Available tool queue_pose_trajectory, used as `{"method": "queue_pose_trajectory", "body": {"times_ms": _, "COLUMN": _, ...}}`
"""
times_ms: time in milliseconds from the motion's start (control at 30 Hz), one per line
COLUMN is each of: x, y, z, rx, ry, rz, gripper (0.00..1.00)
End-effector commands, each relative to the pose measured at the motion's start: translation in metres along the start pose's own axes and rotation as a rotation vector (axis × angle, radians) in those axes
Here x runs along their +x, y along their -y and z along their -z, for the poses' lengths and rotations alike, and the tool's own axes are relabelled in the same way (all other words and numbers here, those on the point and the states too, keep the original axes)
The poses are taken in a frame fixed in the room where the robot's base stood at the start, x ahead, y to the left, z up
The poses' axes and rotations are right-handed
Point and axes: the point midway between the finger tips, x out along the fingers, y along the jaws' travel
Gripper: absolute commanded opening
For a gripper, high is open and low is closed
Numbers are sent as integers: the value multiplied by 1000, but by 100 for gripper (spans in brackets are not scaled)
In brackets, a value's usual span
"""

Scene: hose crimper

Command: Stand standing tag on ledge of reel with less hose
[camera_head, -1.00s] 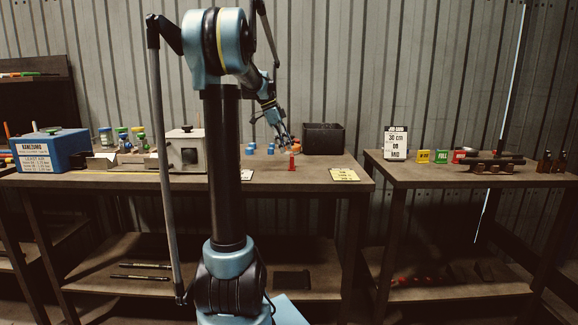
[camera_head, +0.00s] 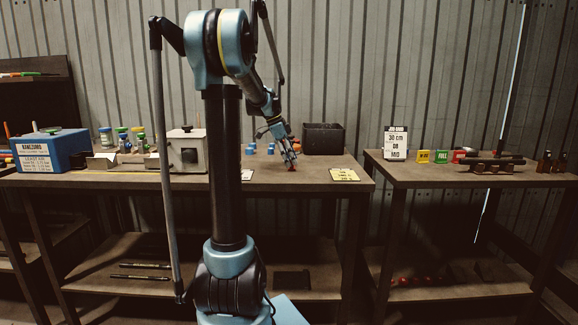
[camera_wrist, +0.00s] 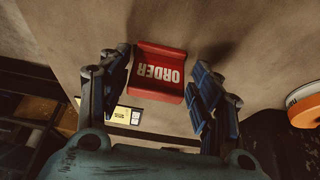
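A red tag (camera_wrist: 158,72) with "ORDER" in white letters stands on the middle workbench. In the head view the red tag (camera_head: 291,169) is mostly hidden under my gripper (camera_head: 289,157). In the wrist view my gripper (camera_wrist: 160,78) is open, with one finger on each side of the tag. The left finger is close to the tag's edge; a small gap shows on the right. I cannot tell whether either finger touches it. I cannot clearly make out any hose reels or their ledge.
A black bin (camera_head: 323,137) stands behind my gripper, with small blue caps (camera_head: 271,148) near it. A yellow card (camera_head: 344,174) lies at the bench's front. The right table holds a job card (camera_head: 395,142), a yellow tag (camera_head: 423,156) and a green tag (camera_head: 441,156). An orange-and-white round object (camera_wrist: 306,106) is partly visible.

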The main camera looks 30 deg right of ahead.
Motion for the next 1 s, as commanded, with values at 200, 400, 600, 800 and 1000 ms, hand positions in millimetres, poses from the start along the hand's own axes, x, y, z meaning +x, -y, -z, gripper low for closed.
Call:
{"method": "queue_pose_trajectory", "body": {"times_ms": 200, "x": 0, "y": 0, "z": 0, "rx": 0, "ry": 0, "rz": 0, "gripper": 30}}
{"method": "queue_pose_trajectory", "body": {"times_ms": 400, "x": 0, "y": 0, "z": 0, "rx": 0, "ry": 0, "rz": 0, "gripper": 27}}
{"method": "queue_pose_trajectory", "body": {"times_ms": 600, "x": -14, "y": 0, "z": 5, "rx": 0, "ry": 0, "rz": 0, "gripper": 27}}
{"method": "queue_pose_trajectory", "body": {"times_ms": 800, "x": -45, "y": 0, "z": 19, "rx": 0, "ry": 0, "rz": 0, "gripper": 27}}
{"method": "queue_pose_trajectory", "body": {"times_ms": 1000, "x": -75, "y": 0, "z": 31, "rx": 0, "ry": 0, "rz": 0, "gripper": 27}}
